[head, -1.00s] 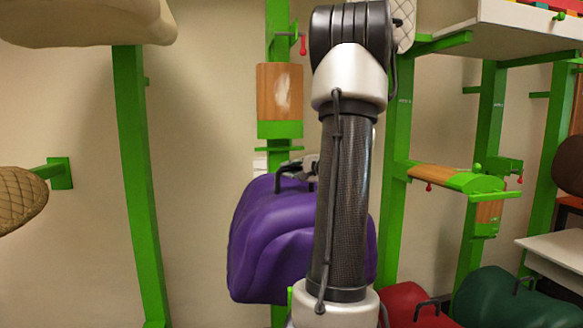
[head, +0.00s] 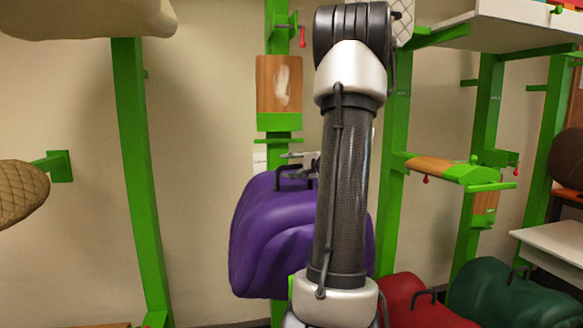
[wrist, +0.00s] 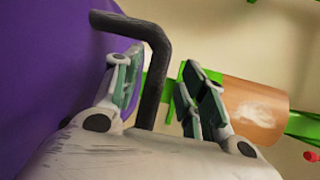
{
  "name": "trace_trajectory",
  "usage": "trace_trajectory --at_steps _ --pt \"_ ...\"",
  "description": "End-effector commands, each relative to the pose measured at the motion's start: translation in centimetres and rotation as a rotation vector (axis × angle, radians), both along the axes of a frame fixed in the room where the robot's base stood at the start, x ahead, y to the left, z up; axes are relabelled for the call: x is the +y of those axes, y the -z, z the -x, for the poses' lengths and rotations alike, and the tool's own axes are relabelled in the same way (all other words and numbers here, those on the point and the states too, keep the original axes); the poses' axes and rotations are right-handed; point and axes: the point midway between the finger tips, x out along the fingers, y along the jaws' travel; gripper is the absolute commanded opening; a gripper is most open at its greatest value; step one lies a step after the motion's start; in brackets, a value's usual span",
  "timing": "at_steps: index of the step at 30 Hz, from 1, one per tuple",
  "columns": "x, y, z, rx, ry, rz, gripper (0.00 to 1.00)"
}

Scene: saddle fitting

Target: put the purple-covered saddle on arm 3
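The purple-covered saddle (head: 275,240) is in the middle of the head view, partly hidden by my arm. In the wrist view its purple side (wrist: 45,70) fills the left. Its dark bar handle (wrist: 156,75) passes between the fingers of my gripper (wrist: 162,90). In the head view the handle (head: 295,172) is on top of the saddle, with my gripper partly hidden there. I see no support under the saddle, though my arm hides part of it. I cannot read which rack arm is arm 3.
A bare wood-faced rack arm (head: 279,85) is on the green post above and behind the saddle. Another bare wood-topped arm (head: 435,167) is at right. Red (head: 400,300) and green (head: 510,300) saddles lie low at right. A quilted saddle (head: 20,192) is at left.

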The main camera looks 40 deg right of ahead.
Motion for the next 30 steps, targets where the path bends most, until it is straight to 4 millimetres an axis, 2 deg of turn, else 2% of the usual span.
trace_trajectory --at_steps 5,8,21,25,30 --pt "0.0 0.2 0.2 0.005 0.0 -0.003 0.42" --pt "0.0 0.0 0.9 0.004 0.002 -0.001 0.42" --pt "-0.2 -1.6 9.8 0.0 0.004 0.001 0.42" --pt "-0.2 -1.9 11.2 0.0 0.002 0.0 0.42" --pt "-0.1 -2.0 11.9 0.001 0.0 0.0 0.42"
